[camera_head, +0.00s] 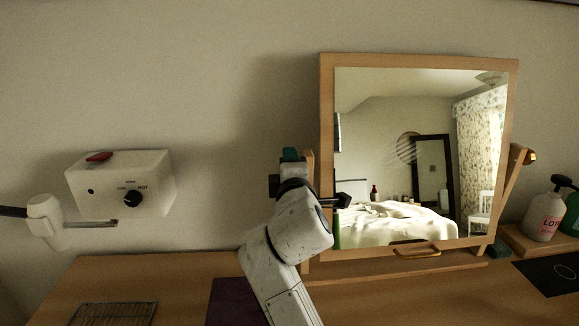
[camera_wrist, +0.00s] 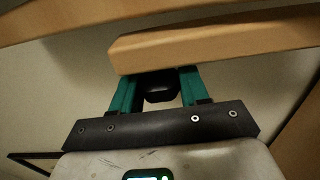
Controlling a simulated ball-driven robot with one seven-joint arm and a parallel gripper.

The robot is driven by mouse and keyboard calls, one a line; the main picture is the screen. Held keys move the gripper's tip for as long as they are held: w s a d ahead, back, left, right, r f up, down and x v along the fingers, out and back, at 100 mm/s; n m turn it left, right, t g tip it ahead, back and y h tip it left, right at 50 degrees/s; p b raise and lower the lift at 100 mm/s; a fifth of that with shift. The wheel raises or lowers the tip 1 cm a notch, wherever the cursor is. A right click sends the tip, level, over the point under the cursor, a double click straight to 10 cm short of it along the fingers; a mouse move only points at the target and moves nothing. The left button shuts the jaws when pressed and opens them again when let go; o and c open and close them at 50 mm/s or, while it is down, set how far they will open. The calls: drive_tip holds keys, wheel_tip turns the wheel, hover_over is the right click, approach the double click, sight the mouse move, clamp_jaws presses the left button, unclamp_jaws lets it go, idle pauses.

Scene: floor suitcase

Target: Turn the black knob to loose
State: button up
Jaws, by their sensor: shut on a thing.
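A black knob (camera_wrist: 160,90) sits between the two teal fingers of my gripper (camera_wrist: 162,80) in the wrist view, just below a wooden bar. My gripper is shut on this knob. In the head view, my gripper (camera_head: 290,157) is at the left post of the wooden-framed mirror (camera_head: 326,130); my wrist hides the knob there. How far the knob is turned cannot be told, and no markings on it can be read.
A brass knob (camera_head: 530,157) is on the mirror's right post. A lotion bottle (camera_head: 544,215) stands at right.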

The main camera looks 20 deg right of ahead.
drive_tip(key=shift+a+r+g+p, duration=0.1)
drive_tip(key=shift+r+g+p, duration=0.2)
drive_tip(key=shift+p, duration=0.95)
drive_tip(key=g+p, duration=0.1)
drive_tip(key=p, duration=0.3)
drive_tip(key=shift+r, duration=0.1)
drive_tip(key=g+y+p, duration=0.1)
drive_tip(key=g+p, duration=0.2)
drive_tip(key=p, duration=0.2)
drive_tip(key=shift+p, duration=0.3)
drive_tip(key=g, duration=0.1)
drive_tip(key=g+y, duration=0.1)
drive_tip(key=g, duration=0.1)
drive_tip(key=shift+f, duration=0.3)
drive_tip(key=g+y, duration=0.1)
drive_tip(key=g, duration=0.2)
drive_tip(key=shift+g, duration=0.3)
drive_tip(key=g, duration=0.3)
drive_tip(key=g+y, duration=0.1)
drive_tip(key=g, duration=0.1)
drive_tip(key=shift+f+g+y, duration=0.1)
drive_tip(key=shift+g+y, duration=0.2)
drive_tip(key=shift+g, duration=0.1)
